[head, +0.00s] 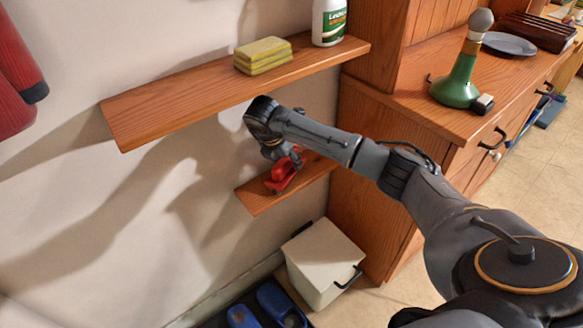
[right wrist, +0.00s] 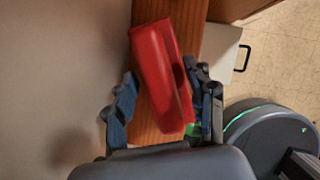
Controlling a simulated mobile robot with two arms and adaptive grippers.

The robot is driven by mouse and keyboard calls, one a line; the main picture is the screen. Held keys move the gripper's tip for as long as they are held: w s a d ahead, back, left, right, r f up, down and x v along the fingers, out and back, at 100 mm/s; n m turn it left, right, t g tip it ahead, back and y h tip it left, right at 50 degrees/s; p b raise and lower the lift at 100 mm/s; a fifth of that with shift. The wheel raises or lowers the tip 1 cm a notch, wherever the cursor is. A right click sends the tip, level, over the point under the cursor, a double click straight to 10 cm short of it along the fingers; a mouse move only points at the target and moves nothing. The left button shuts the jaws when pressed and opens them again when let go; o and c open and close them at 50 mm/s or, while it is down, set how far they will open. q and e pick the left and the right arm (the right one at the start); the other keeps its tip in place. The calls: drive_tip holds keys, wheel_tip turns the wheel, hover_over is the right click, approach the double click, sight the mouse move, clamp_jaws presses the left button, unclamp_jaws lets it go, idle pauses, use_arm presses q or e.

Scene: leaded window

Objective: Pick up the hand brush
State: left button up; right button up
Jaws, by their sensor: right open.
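A red object (head: 280,180), which I take to be the hand brush, lies on the small lower wooden shelf (head: 258,199). Its exact shape is hard to make out. In the right wrist view the red body (right wrist: 160,75) lies lengthwise between my right gripper's fingers, slightly tilted. My right gripper (head: 285,160) is open, with one finger on each side of the red body; I cannot tell whether they touch it. The gripper and wrist hide part of it in the head view. My left gripper is not in view.
The upper shelf (head: 150,119), just above my right wrist, holds yellow sponges (head: 262,55) and a white bottle (head: 329,20). A wooden cabinet (head: 365,170) stands to the right. A white bin (head: 322,255) and blue slippers (head: 278,304) are below.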

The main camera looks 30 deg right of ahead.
drive_tip(key=shift+f, duration=0.15)
idle(0.4)
clamp_jaws()
